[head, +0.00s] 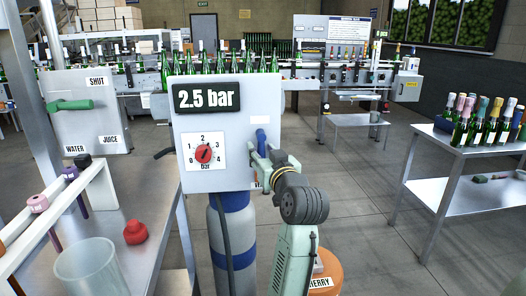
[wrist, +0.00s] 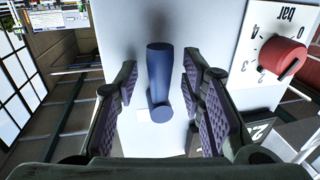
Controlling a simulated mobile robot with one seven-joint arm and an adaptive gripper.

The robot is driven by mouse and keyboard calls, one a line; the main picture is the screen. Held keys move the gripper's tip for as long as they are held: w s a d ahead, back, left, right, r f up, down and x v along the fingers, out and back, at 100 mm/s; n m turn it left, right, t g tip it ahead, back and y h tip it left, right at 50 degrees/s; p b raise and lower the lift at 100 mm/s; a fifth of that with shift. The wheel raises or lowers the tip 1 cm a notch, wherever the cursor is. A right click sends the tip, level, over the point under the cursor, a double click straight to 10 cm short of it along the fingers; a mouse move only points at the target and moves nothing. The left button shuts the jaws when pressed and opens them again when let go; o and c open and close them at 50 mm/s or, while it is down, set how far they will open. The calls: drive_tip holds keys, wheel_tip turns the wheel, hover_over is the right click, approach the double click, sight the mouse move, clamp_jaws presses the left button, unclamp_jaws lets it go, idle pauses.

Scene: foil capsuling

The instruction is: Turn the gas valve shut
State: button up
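The gas valve is a blue lever (head: 261,136) on the right part of the grey panel (head: 245,112). In the head view my gripper partly hides it. In the wrist view the lever (wrist: 159,72) points straight up the picture from its round pivot, between my fingers. My gripper (wrist: 160,85) is open, with a padded finger on each side of the lever and a visible gap to both. It also shows at the panel's right side in the head view (head: 258,165). A display (head: 207,95) reads 2.5 bar. The gauge with a red knob (head: 204,153) sits below it.
A blue-banded gas cylinder (head: 232,225) stands under the panel. A metal bench (head: 150,205) at left holds a clear container (head: 90,268) and a red object (head: 135,232). A bottle table (head: 465,165) is at right. Open floor lies between.

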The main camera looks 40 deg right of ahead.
drive_tip(key=shift+c, duration=0.4)
clamp_jaws()
idle(0.4)
drive_tip(key=d+n+g, duration=0.1)
drive_tip(key=n, duration=0.3)
drive_tip(key=s+d+r+n+g+b, duration=0.1)
drive_tip(key=n, duration=0.2)
drive_tip(key=d+r+n+h+b, duration=0.1)
drive_tip(key=n, duration=0.3)
drive_tip(key=shift+s+r+n+g, duration=0.25)
drive_tip(key=shift+s+n+g, duration=0.05)
drive_tip(key=shift+s+g, duration=0.1)
drive_tip(key=shift+r+n+g+h+b, duration=0.15)
drive_tip(key=shift+r+n+h+b, duration=0.2)
drive_tip(key=shift+n, duration=0.7)
drive_tip(key=shift+r+n+g+h+b, duration=0.15)
drive_tip(key=shift+r+n, duration=0.3)
drive_tip(key=shift+n, duration=0.6)
